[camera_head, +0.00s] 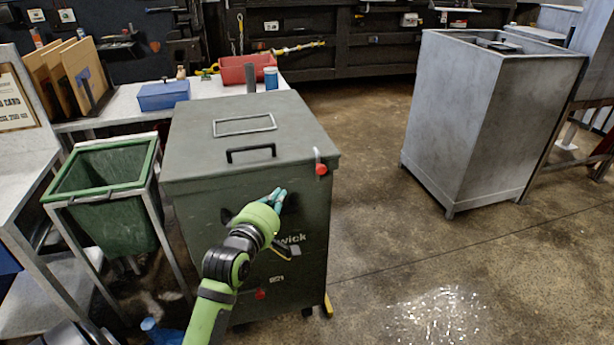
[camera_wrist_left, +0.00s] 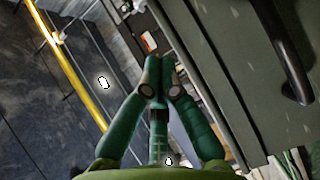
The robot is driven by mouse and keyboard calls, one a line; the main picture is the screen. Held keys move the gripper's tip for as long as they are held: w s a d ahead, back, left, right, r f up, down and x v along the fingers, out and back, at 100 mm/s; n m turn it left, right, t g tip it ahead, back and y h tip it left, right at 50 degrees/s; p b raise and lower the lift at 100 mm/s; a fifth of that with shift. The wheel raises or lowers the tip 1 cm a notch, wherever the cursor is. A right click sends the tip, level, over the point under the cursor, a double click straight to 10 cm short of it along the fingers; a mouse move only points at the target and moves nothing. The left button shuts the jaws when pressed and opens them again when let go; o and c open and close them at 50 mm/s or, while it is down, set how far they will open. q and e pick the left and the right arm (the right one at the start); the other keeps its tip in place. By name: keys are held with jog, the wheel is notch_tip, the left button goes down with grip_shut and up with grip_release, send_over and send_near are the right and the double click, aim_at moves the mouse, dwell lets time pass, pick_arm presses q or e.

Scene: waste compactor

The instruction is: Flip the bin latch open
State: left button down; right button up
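The dark green bin (camera_head: 225,210) stands in the middle of the head view with its grey-green lid (camera_head: 200,120) down. A small latch with a red end (camera_head: 320,168) sits at the lid's front right corner, its red end hanging down over the front. My left gripper (camera_head: 281,192) is in front of the bin's front face, below and left of the latch, apart from it. In the left wrist view its teal fingers (camera_wrist_left: 158,66) come together at the tips with nothing seen between them. The latch cannot be made out for certain there. My right gripper is not in view.
A black handle (camera_head: 251,151) stands out from the lid's front; a dark handle also shows in the wrist view (camera_wrist_left: 288,62). A green open bin (camera_head: 105,185) stands left, a workbench behind. A grey metal cabinet (camera_head: 480,120) stands right, with clear floor between.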

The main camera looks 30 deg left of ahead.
pick_arm(q)
send_near(318, 167)
jog(key=w+a, duration=0.2)
jog(key=a, duration=0.3)
jog(key=w, duration=0.1)
jog(key=w+d+f, duration=0.1)
jog(key=w+p, duration=0.1)
jog(key=shift+w+d+f, duration=0.3)
jog(key=shift+d+f, duration=0.05)
jog(key=shift+d, duration=0.05)
